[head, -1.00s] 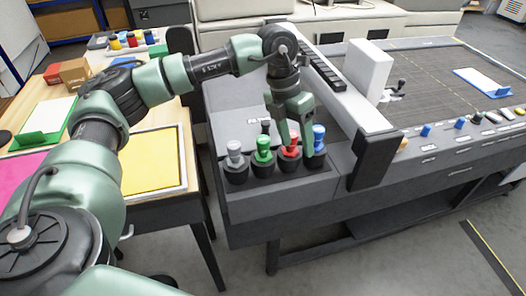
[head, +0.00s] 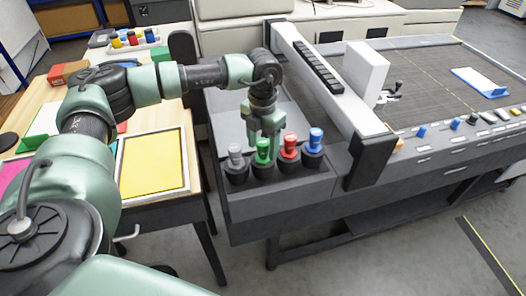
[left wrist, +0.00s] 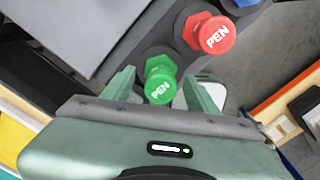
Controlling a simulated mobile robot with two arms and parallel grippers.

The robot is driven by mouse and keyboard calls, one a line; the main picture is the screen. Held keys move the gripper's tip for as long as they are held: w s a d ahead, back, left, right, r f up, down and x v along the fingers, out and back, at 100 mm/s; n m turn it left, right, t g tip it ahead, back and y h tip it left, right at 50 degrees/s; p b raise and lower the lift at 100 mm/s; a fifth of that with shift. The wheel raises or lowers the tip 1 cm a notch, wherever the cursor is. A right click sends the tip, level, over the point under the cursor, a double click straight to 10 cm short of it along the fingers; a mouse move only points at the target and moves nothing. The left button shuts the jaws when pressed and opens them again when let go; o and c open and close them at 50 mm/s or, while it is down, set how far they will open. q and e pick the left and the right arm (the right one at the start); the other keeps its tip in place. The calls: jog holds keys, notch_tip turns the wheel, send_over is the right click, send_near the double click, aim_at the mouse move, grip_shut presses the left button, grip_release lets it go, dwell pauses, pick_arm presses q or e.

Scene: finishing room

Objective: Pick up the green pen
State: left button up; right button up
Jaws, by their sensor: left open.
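The green pen (head: 263,151) stands upright in a black holder at the front of the grey machine, between a grey pen (head: 236,154) and a red pen (head: 289,146). My left gripper (head: 264,142) is right at the green pen, pointing down, open and empty. In the left wrist view the green pen's cap (left wrist: 160,80), marked PEN, shows between the two open fingers (left wrist: 163,88). Whether a finger touches it, I cannot tell. The red pen (left wrist: 210,34) is just beyond the fingers there. My right gripper is not in view.
A blue pen (head: 315,140) stands right of the red one. A white gantry beam (head: 330,85) rises behind, with a white block (head: 365,72) beyond. A wooden table with a framed yellow sheet (head: 152,162) is at left.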

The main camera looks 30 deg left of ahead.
pick_arm(q)
grip_shut()
jog(key=shift+r, duration=0.15)
